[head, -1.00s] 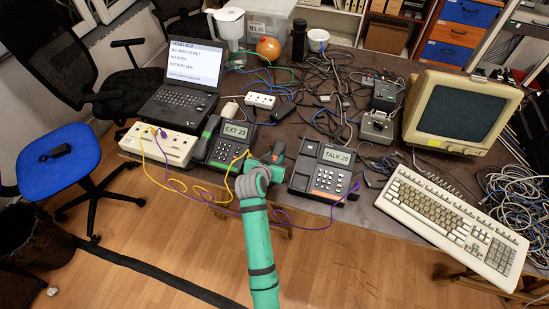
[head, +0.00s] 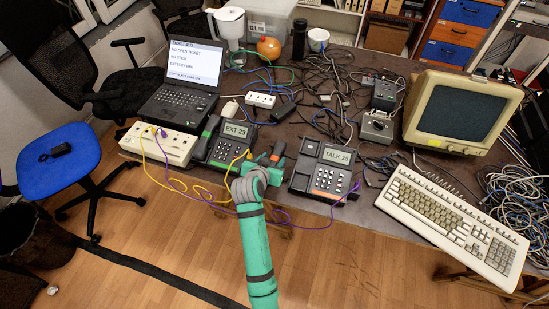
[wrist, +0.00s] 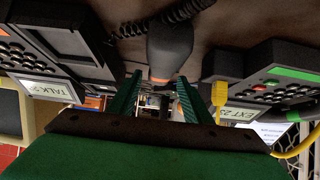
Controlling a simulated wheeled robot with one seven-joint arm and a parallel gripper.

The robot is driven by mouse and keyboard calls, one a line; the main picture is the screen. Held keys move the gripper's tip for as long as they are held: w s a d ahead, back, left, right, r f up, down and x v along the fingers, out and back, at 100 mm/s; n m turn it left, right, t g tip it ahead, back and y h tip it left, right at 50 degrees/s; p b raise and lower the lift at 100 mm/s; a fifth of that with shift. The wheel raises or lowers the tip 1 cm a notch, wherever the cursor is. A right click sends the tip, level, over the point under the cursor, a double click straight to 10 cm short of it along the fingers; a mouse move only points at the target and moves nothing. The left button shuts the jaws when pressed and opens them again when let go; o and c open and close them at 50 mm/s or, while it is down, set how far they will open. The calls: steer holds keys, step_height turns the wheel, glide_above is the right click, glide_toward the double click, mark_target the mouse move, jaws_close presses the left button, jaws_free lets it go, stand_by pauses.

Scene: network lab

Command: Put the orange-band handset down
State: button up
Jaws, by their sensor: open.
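The orange-band handset (head: 277,148) is dark with an orange band. It lies at the table's front edge between the two desk phones. In the wrist view the handset (wrist: 170,45) shows straight ahead, its orange band near my fingertips and a coiled cord behind it. My green gripper (wrist: 159,88) is open, one finger on each side of the handset's near end; I cannot tell whether they touch it. In the head view my gripper (head: 263,162) is partly hidden by my wrist.
The "EXT 23" phone (head: 226,143) with a green-band handset stands left, with a yellow cable (head: 182,186) and a purple cable looping over the edge. A beige box (head: 160,143), a laptop (head: 184,85), a keyboard (head: 452,220) and a monitor (head: 462,110) crowd the table.

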steer(key=v, duration=0.9)
steer(key=s+f+n+t+y, duration=0.15)
steer(key=s+f, duration=0.25)
steer(key=s, duration=0.5)
steer(key=s+f+n+t+y, duration=0.1)
steer(key=s+f+n+y, duration=0.1)
steer(key=s+f, duration=0.5)
steer(key=s+d+r+t, duration=0.1)
steer(key=s+r, duration=0.5)
steer(key=s, duration=0.5)
steer(key=s+d+r+t, duration=0.1)
steer(key=s+r, duration=0.5)
steer(key=s, duration=0.6)
steer(key=shift+d, duration=0.5)
steer(key=shift+t, duration=0.25)
